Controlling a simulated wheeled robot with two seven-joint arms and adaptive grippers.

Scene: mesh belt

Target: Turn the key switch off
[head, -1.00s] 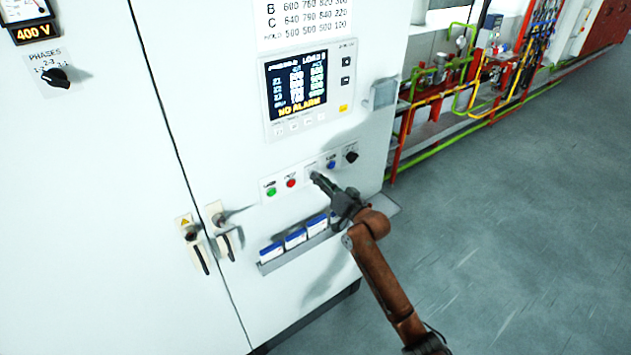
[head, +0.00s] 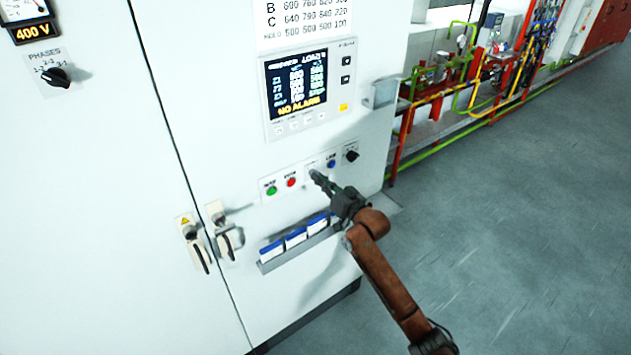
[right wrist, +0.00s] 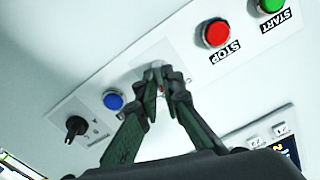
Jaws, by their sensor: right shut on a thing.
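My right gripper (head: 316,177) is at the row of controls on the white cabinet front. In the right wrist view its two dark fingers (right wrist: 163,78) are closed together at the key switch's place, between the blue button and the red button. The gripper is shut on the key of the key switch. The fingers hide most of the key, so its angle cannot be told. A bit of the switch's light plate (right wrist: 140,70) shows behind the fingertips. My left gripper is not in view.
Beside the fingers are a green START button (head: 271,190), a red STOP button (head: 291,182), a blue button (head: 331,164) and a black selector knob (head: 351,156). Below is a tray (head: 297,243) with blue-topped items. A display (head: 296,82) is above. Open floor lies right.

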